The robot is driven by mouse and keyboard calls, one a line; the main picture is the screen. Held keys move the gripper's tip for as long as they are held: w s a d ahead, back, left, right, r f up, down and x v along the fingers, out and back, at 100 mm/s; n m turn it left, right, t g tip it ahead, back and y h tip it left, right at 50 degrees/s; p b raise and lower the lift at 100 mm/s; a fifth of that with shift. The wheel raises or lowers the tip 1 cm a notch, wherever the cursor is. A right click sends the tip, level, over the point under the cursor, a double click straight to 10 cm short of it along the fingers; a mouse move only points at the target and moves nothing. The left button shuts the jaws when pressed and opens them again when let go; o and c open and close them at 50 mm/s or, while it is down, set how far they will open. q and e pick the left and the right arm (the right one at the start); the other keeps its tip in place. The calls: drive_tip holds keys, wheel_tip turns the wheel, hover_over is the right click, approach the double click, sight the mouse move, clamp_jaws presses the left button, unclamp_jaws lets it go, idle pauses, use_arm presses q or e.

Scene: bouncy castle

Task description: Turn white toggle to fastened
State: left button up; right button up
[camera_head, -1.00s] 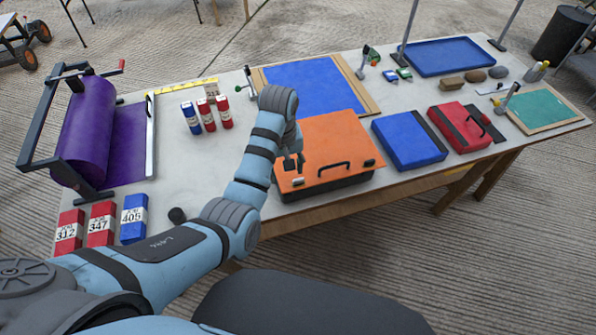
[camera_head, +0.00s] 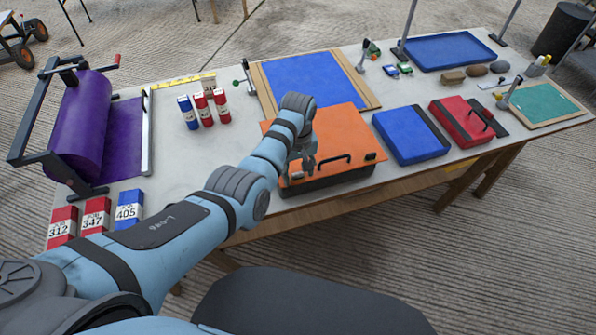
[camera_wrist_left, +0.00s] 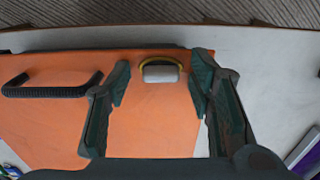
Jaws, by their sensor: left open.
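The white toggle (camera_wrist_left: 160,73), with a yellow-and-black loop around its top, sits near the front edge of the orange case lid (camera_wrist_left: 60,125). The orange-lidded case (camera_head: 340,125) stands at the front of the table, its lid down. In the wrist view my left gripper (camera_wrist_left: 161,82) is open, with one finger on each side of the toggle and a gap to each. In the head view my left gripper (camera_head: 302,165) is over the case's front left part and mostly hides the toggle. My right gripper is not seen.
A blue case (camera_head: 410,136) and a red case (camera_head: 462,122) stand to the right.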

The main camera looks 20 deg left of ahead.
use_arm(q)
drive_tip(key=shift+r, duration=0.1)
drive_tip(key=shift+c, duration=0.5)
clamp_jaws()
drive_tip(key=shift+n, duration=0.4)
drive_tip(key=n+p, duration=0.1)
drive_tip(key=n, duration=0.1)
drive_tip(key=shift+r+n+p, duration=0.1)
drive_tip(key=shift+n+p, duration=0.2)
drive_tip(key=shift+p, duration=0.05)
drive_tip(key=n+p, duration=0.1)
drive_tip(key=n, duration=0.3)
drive_tip(key=shift+n, duration=0.3)
drive_tip(key=n, duration=0.4)
drive_tip(key=shift+n+p, duration=0.3)
drive_tip(key=n, duration=0.5)
drive_tip(key=shift+n, duration=0.3)
